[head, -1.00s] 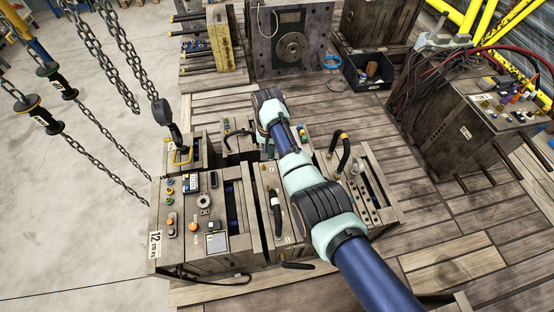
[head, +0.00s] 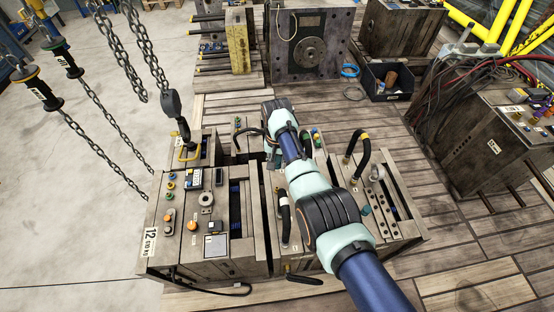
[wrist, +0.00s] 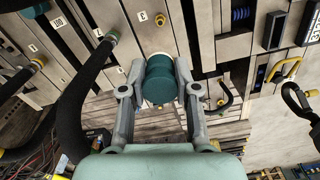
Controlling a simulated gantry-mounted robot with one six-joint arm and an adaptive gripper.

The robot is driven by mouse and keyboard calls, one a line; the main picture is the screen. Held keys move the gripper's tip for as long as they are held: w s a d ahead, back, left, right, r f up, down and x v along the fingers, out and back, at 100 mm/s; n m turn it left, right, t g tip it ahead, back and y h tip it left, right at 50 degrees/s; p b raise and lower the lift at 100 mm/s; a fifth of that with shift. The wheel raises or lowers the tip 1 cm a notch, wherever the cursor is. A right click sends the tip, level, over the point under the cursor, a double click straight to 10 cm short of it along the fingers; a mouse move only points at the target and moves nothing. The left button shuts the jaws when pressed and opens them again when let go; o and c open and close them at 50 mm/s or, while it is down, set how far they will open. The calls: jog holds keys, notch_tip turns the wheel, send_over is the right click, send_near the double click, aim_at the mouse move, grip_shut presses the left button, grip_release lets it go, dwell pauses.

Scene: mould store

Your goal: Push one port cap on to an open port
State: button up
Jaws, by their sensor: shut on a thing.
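My gripper (wrist: 158,82) is shut on a dark teal, round port cap (wrist: 160,88) in the wrist view. One finger lies on each side of the cap. A pale ring shows at the cap's far edge; I cannot tell whether it touches a port. Beyond it, a small brass port (wrist: 160,20) sits on the grey mould face beside a label marked 3. In the head view my gripper is hidden behind my arm, over the mould block (head: 335,245).
A neighbouring mould block (head: 215,250) carries buttons and a small box. Chains (head: 128,60) and a hook (head: 178,115) hang at the left. Bent black hoses (head: 360,150) rise near my arm. A dark bin (head: 385,80) stands behind.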

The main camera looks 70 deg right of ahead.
aim_at(277, 188)
notch_tip(277, 188, down, 14)
jog(key=b, duration=1.1)
jog(key=shift+f, duration=0.1)
jog(key=shift+f+b, duration=0.35)
jog(key=shift+b, duration=0.05)
dwell(0.8)
jog(key=shift+f+b, duration=0.45)
jog(key=shift+f, duration=0.15)
